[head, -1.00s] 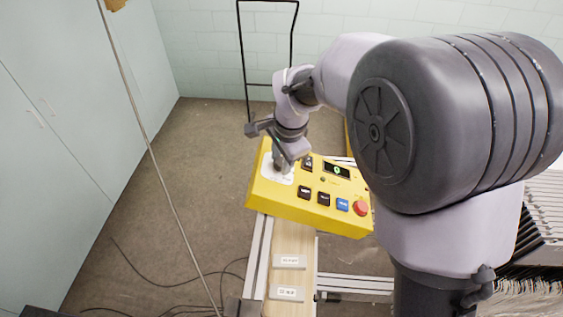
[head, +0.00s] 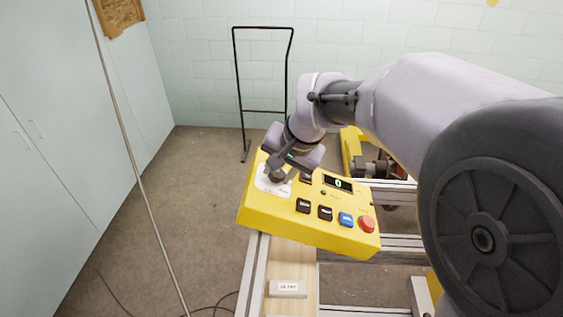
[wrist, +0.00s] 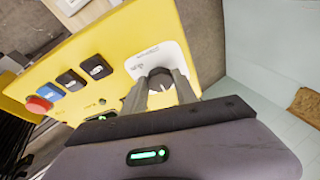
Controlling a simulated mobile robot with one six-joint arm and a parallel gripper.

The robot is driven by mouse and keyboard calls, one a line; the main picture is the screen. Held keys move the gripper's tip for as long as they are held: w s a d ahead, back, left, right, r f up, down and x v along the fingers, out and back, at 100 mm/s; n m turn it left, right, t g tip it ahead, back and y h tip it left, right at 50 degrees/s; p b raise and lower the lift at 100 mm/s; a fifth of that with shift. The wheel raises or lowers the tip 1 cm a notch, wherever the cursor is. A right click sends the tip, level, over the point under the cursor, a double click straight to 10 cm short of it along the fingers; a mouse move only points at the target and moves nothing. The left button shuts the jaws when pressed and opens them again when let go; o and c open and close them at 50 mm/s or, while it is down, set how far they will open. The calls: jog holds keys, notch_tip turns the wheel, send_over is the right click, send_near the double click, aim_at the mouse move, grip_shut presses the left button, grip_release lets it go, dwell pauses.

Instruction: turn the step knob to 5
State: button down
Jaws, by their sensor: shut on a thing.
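The step knob (wrist: 160,76) is dark and sits on a white dial plate (head: 268,186) at the left end of the yellow control panel (head: 290,226). My gripper (head: 277,176) is over this plate and shut on the knob. In the wrist view its two fingers (wrist: 161,86) stand on either side of the knob. The fingers and gripper body hide much of the knob and its scale, so I cannot read its setting. A small display (head: 338,183) on the panel shows a green character that looks like 0.
The panel also carries black buttons (head: 325,213), a blue button (head: 346,219) and a red mushroom button (head: 367,224). A wooden board with a labelled grey block (head: 288,288) lies below it. A black upright frame (head: 237,85) stands behind. The floor at left is open.

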dwell(0.4)
jog(key=c, duration=1)
grip_release()
jog(key=shift+o, duration=0.2)
jog(key=shift+r, duration=0.1)
jog(key=p+v, duration=0.2)
jog(key=v, duration=1.5)
jog(key=shift+s+d, duration=0.15)
jog(key=shift+d, duration=0.05)
jog(key=shift+r, duration=0.1)
